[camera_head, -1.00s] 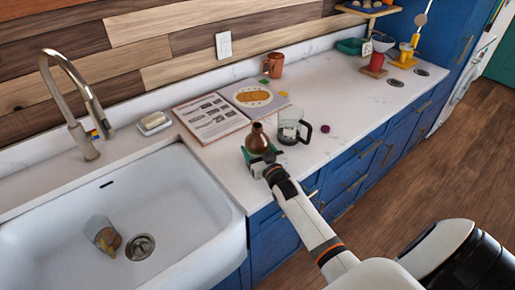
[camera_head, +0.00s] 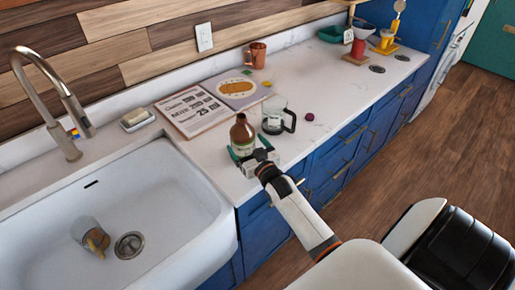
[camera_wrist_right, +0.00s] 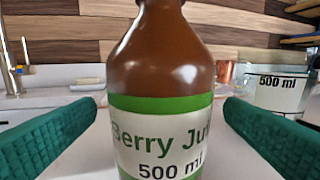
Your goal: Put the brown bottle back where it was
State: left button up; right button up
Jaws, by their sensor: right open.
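The brown bottle (camera_head: 242,132) stands upright on the white counter, left of the glass jug. In the right wrist view the bottle (camera_wrist_right: 160,60) fills the middle, with a green and white label reading "Berry Ju" and "500 ml". My right gripper (camera_head: 252,154) is at the bottle from the front. Its green fingers (camera_wrist_right: 160,125) are spread on either side of the bottle, with a gap on both sides. My left gripper is not in view.
A glass jug (camera_head: 275,116) stands close to the right of the bottle. An open book (camera_head: 194,114) lies behind it. A copper mug (camera_head: 256,55) stands at the wall. A white sink (camera_head: 185,233) with a tipped cup (camera_head: 88,234) is at left. A small dark red item (camera_head: 309,117) lies right of the jug.

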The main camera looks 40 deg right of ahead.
jog(key=s, duration=0.5)
jog(key=s+a+b, duration=0.1)
jog(key=s, duration=0.2)
jog(key=shift+s+a, duration=0.1)
jog(key=shift+s, duration=0.2)
